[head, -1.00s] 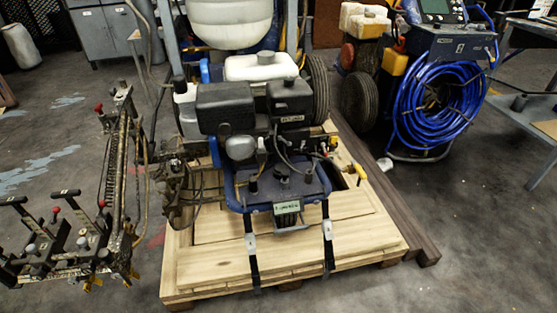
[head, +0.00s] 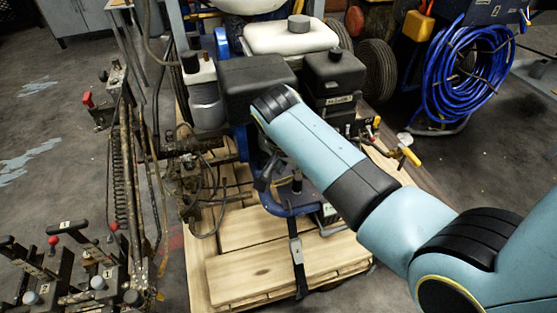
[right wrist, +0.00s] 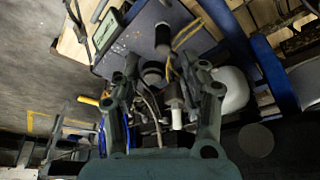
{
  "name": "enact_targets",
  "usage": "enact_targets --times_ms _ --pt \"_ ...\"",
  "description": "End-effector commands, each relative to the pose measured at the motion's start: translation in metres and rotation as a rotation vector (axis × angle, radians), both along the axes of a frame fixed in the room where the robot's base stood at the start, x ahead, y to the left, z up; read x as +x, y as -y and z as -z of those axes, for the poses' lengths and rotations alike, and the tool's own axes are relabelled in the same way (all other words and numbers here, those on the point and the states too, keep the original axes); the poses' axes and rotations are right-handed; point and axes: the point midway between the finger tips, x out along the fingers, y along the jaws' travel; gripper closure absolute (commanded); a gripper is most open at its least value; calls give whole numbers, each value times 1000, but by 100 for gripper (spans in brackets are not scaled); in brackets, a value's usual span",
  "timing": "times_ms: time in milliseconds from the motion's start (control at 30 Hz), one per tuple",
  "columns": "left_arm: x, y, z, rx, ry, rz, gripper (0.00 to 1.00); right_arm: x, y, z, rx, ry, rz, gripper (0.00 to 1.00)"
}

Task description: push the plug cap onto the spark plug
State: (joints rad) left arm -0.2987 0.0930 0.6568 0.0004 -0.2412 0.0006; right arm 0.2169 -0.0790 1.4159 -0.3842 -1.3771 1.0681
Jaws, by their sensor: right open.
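My right gripper (right wrist: 163,76) is open in the right wrist view, its two fingers spread over the engine's lower front. Between and beyond the fingers are a white part like a spark plug's insulator (right wrist: 177,118), a thin grey cable and dark round parts. I cannot tell which dark part is the plug cap. In the head view my right arm covers the engine's front, and only a dark bit of the gripper (head: 265,176) shows below it. The plug and cap are hidden there. My left gripper is not in view.
The engine's black box (head: 250,82) and white tank (head: 290,36) stand close behind my arm. The blue mount plate and strap (head: 296,255) sit on the wooden pallet (head: 250,285). A rack of levers (head: 95,275) is at left. A blue hose coil (head: 465,75) stands at right.

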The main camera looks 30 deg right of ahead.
Motion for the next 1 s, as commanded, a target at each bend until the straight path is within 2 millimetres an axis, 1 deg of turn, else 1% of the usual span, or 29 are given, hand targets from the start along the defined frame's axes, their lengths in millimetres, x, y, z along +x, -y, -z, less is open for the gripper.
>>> enact_targets --times_ms 67,200,233,300,467,500,567,700,800,1000 --pt "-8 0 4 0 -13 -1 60 6 0 0 1 9 -1 56" --pt "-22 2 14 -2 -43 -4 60 8 2 9 -1 9 -1 56" --pt "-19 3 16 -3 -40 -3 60 8 3 13 0 8 -1 56" --pt "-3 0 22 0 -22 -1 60 9 6 21 0 7 -1 56" --pt "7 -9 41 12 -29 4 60 12 12 44 0 6 -2 56" --pt "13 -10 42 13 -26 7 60 13 13 46 1 7 -1 56" --pt "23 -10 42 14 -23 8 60 14 14 49 1 7 -1 56" --pt "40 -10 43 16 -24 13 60 16 18 60 0 6 -1 56" --pt "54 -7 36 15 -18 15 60 18 21 66 0 8 -2 56" --pt "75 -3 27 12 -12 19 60 22 26 81 1 8 -3 56"
